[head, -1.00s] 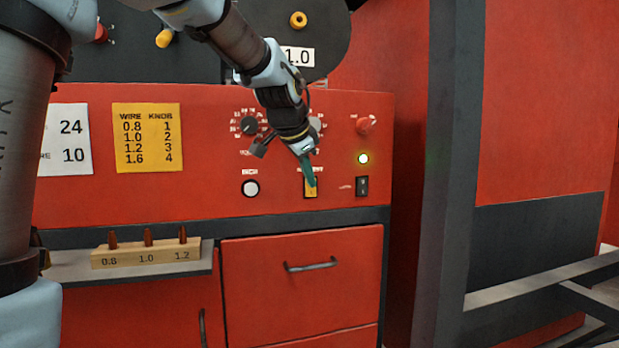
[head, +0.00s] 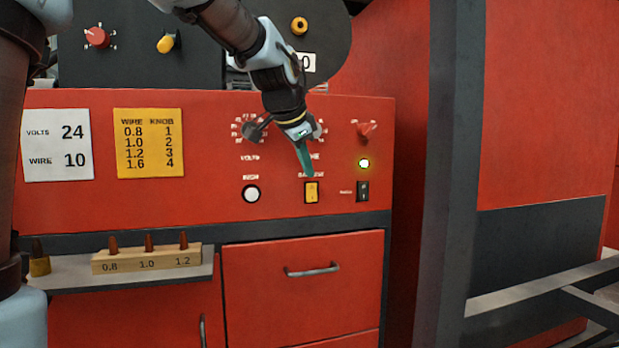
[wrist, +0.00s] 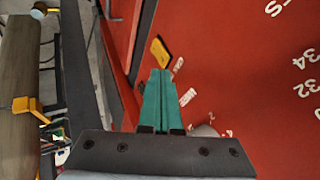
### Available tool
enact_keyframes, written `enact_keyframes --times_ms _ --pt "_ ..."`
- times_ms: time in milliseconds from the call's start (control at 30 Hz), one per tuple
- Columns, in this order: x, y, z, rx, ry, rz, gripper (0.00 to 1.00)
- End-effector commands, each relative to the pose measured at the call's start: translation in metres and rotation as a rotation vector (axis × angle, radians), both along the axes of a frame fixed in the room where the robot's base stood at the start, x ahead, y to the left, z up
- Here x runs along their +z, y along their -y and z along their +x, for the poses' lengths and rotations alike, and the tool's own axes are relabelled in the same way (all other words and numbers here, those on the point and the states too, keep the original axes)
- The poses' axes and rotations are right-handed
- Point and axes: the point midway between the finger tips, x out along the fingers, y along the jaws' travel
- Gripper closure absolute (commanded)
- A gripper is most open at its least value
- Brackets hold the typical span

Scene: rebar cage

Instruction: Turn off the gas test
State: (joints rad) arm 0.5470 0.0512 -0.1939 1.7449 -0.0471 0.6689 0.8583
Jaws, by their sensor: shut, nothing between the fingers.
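The yellow rocker switch (head: 311,192) sits on the red panel (head: 200,215) of the machine, below a small label that is partly covered. It also shows in the wrist view (wrist: 160,52), just beyond my fingertips. My gripper (head: 309,174) has green fingers, closed together and empty. Its tips are just above the yellow switch in the head view, and a small gap shows between them. In the wrist view the closed fingers (wrist: 160,75) point at the switch's near end. My gripper hides part of the labels and a dial above the switch.
A black switch (head: 362,191), a lit lamp (head: 364,163) and a red knob (head: 366,130) are to the right. A white button (head: 251,194) is to the left. A wooden block (head: 147,259) with copper tips stands on the shelf. A dark post (head: 447,180) rises at the right.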

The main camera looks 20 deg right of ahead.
Motion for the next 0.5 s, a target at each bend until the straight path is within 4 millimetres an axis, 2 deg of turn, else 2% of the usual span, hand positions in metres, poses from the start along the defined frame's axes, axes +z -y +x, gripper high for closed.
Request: enact_keyframes --times_ms 300,500 --pt "0.046 -0.027 -0.026 0.0 0.004 -0.003 1.0" --pt "0.06 -0.035 -0.033 0.001 0.001 -0.002 1.0"
